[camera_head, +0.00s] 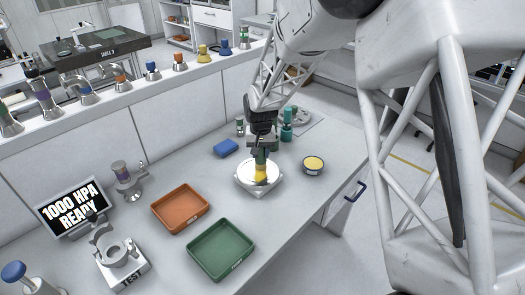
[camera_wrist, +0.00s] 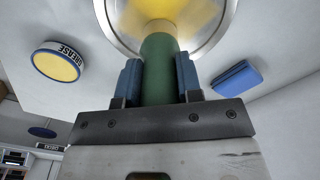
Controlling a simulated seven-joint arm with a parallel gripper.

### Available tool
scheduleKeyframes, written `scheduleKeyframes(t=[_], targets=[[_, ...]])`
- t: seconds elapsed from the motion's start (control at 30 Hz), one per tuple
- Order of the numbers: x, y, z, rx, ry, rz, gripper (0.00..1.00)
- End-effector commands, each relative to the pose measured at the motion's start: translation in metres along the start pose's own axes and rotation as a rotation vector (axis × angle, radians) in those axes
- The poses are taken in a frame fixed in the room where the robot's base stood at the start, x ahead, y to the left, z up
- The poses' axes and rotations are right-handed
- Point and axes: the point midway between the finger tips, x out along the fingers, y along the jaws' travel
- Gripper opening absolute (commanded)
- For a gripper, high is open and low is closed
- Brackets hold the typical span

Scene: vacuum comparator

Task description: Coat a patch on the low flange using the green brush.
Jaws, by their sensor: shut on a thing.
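My gripper (camera_head: 262,146) is shut on the green brush, whose green handle (camera_wrist: 158,72) stands between the two blue-grey fingers in the wrist view. The brush points down, its tip over the pale round flange (camera_head: 246,181) on a square white base. Yellow (camera_head: 261,174) shows at the brush's lower end, over the middle of the flange. In the wrist view the yellow area (camera_wrist: 170,15) lies inside the flange's shiny rim (camera_wrist: 112,35). I cannot tell how much of it is bristles and how much is coating, nor whether the tip touches.
A yellow-filled grease tin (camera_head: 313,166) stands right of the flange. A blue block (camera_head: 226,148) lies behind left. Orange (camera_head: 181,210) and green (camera_head: 235,266) trays lie in front left. A test stand (camera_head: 122,270) and a "1000 HPA READY" display (camera_head: 71,207) stand farther left. Teal bottles (camera_head: 287,132) stand behind.

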Motion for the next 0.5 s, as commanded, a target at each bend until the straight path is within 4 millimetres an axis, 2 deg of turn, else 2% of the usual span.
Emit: scheduleKeyframes(t=[0.5], targets=[[0.001, -0.033, 0.033, -0.001, 0.001, 0.000, 0.09]])
